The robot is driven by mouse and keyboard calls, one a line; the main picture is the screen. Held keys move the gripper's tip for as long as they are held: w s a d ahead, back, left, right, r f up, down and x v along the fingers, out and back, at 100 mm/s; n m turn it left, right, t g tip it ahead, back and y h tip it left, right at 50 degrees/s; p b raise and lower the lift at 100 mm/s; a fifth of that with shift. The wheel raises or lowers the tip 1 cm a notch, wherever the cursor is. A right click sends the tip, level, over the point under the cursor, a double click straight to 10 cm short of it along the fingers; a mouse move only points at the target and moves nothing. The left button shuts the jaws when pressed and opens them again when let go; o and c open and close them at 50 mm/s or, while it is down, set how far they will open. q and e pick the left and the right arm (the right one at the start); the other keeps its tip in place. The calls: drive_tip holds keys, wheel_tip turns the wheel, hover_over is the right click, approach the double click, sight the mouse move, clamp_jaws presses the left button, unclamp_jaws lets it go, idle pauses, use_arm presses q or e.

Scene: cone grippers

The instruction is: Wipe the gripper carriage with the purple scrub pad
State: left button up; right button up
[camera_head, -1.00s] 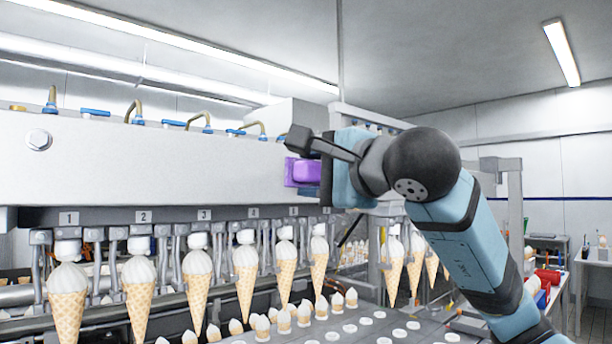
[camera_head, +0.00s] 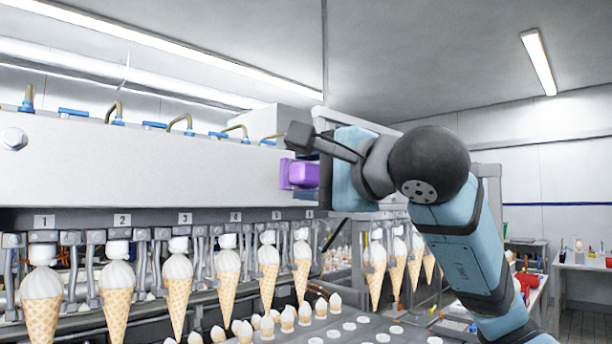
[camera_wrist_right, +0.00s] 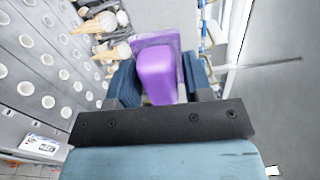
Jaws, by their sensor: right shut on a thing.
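The purple scrub pad (camera_head: 303,174) is held in my right gripper (camera_head: 309,172), beside the right end of the long white gripper carriage (camera_head: 150,160). In the right wrist view the pad (camera_wrist_right: 158,72) sits between the two dark blue fingers (camera_wrist_right: 160,85), which are shut on it. The pad's flat face points toward the carriage; I cannot tell whether it touches. Small numbered grippers hang under the carriage, with ice cream cones (camera_head: 178,285) in them. My left gripper is not in view.
A grey tray (camera_head: 375,330) with round holes and small cone tips lies below the carriage. More cones (camera_head: 375,270) hang behind my right arm. A workbench (camera_head: 580,262) with small items stands at the far right. Hoses and blue fittings (camera_head: 187,124) line the carriage top.

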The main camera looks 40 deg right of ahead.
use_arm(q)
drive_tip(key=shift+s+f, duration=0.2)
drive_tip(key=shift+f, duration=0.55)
use_arm(e)
drive_tip(key=shift+f, duration=0.15)
approach(260, 179)
drive_tip(key=shift+w+a, duration=0.15)
drive_tip(key=shift+w, duration=1.05)
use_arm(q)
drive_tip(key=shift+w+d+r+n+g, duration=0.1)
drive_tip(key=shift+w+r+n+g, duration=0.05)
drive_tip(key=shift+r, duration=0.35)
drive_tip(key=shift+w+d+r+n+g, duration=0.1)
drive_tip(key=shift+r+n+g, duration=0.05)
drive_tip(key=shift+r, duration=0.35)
use_arm(e)
drive_tip(key=shift+w+a, duration=0.15)
drive_tip(key=shift+w, duration=1.15)
drive_tip(key=shift+w, duration=0.95)
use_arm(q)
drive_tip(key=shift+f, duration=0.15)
